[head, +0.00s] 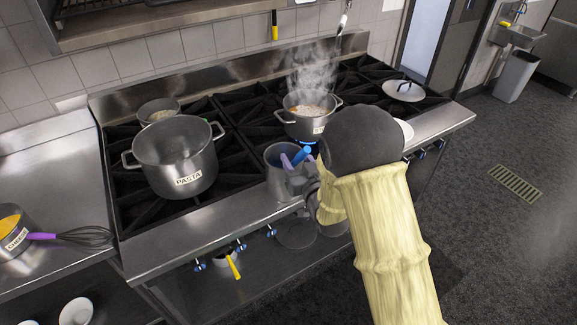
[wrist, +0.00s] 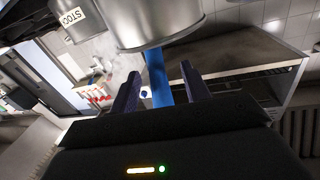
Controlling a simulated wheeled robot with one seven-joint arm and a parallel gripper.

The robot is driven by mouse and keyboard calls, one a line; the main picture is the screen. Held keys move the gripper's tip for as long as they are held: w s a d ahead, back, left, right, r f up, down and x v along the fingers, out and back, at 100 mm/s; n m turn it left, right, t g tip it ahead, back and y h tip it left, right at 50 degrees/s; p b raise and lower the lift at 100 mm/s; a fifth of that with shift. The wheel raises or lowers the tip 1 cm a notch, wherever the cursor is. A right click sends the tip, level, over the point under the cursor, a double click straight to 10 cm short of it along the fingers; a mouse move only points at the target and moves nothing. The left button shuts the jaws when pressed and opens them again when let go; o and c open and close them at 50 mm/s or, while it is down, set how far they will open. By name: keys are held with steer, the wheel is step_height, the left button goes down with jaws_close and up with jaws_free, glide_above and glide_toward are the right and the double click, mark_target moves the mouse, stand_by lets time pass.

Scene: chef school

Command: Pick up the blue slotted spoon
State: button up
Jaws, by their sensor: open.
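A blue handle, apparently the blue slotted spoon's (head: 302,154), shows at the steel container (head: 276,178) on the front ledge of the stove. The spoon's slotted end is hidden. My gripper (head: 294,160) is beside the container's upper edge, with its purple fingers close to the handle. In the wrist view the fingers of my gripper (wrist: 160,88) are spread apart. The blue handle (wrist: 157,75) runs between them, and a steel vessel (wrist: 158,25) is just beyond. I cannot tell whether a finger touches the handle.
A pot labelled PASTA (head: 175,158) stands left on the stove. A steaming pot (head: 308,114) stands behind my gripper. A lid (head: 404,91) lies at the back right. A bowl with a whisk (head: 85,236) is on the left counter. Floor at the right is clear.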

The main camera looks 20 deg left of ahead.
stand_by(0.4)
jaws_close()
step_height(320, 180, up, 10)
steer(key=shift+f+b, duration=0.1)
steer(key=shift+b, duration=0.85)
steer(key=shift+r, duration=0.25)
